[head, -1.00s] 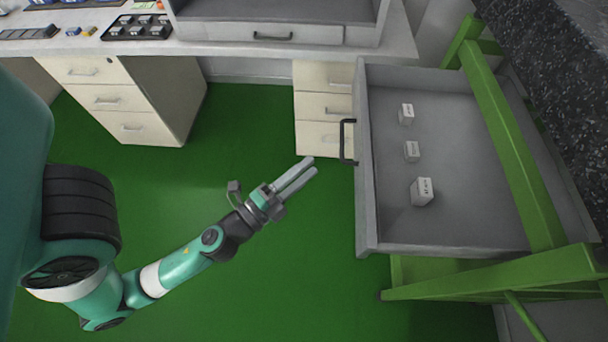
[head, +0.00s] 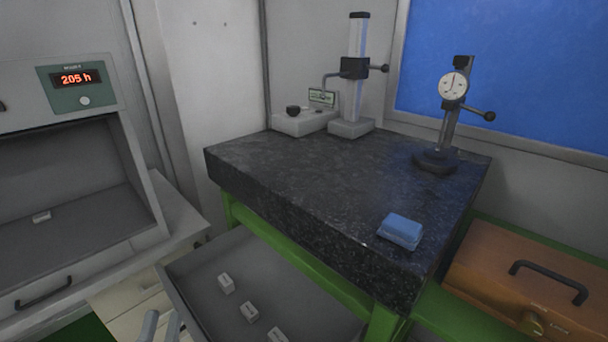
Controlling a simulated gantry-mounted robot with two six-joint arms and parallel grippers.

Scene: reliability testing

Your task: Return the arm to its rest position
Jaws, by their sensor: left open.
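My left gripper (head: 161,326) shows only as two grey fingertips at the bottom edge of the head view. The fingers are apart with nothing seen between them, just left of the open grey drawer (head: 185,296). The rest of the left arm is out of the frame. My right arm and right gripper are not in view.
The drawer holds small white blocks (head: 226,284) under a dark granite table (head: 320,205) on a green frame. An open chamber (head: 75,200) is left, an orange case (head: 530,285) right.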

